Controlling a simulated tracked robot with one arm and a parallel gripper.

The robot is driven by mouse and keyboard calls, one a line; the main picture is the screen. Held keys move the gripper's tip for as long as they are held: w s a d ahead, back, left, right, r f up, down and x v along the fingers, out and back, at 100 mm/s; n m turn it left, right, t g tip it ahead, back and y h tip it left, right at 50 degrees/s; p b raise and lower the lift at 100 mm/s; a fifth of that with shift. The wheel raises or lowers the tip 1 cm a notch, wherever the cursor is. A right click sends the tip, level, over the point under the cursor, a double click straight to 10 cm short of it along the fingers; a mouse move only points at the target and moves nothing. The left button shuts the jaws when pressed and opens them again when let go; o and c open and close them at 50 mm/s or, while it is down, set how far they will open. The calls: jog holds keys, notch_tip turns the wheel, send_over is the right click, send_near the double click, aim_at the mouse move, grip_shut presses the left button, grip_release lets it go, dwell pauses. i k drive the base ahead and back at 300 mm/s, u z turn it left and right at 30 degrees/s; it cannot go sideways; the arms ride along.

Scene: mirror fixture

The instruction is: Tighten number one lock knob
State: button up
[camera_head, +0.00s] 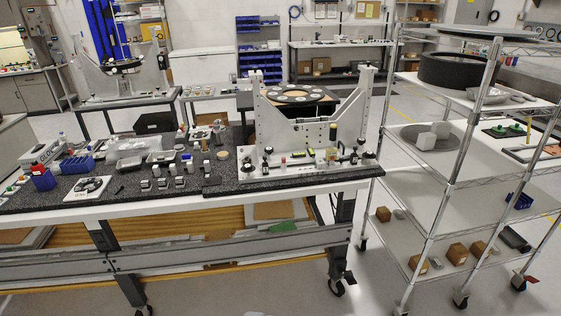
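The mirror fixture (284,128) stands upright on the right part of a dark speckled tabletop (225,182). It has a white frame with two uprights and a round dark plate (296,94) with several light spots held between them. Small black knobs and other fittings sit along its base (310,171). At this distance I cannot tell which one is the number one lock knob, or whether it is tight. My gripper does not show in this view.
Small parts and a blue bin (78,164) cover the table's left and middle. A wire-shelf cart (455,150) stands close on the right, with a black ring (457,72) on it. A second fixture (118,75) stands behind. Floor shows between table and cart.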

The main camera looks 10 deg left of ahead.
aim_at(248, 167)
jog(key=u, duration=0.05)
jog(key=i, duration=1)
jog(key=z, duration=0.05)
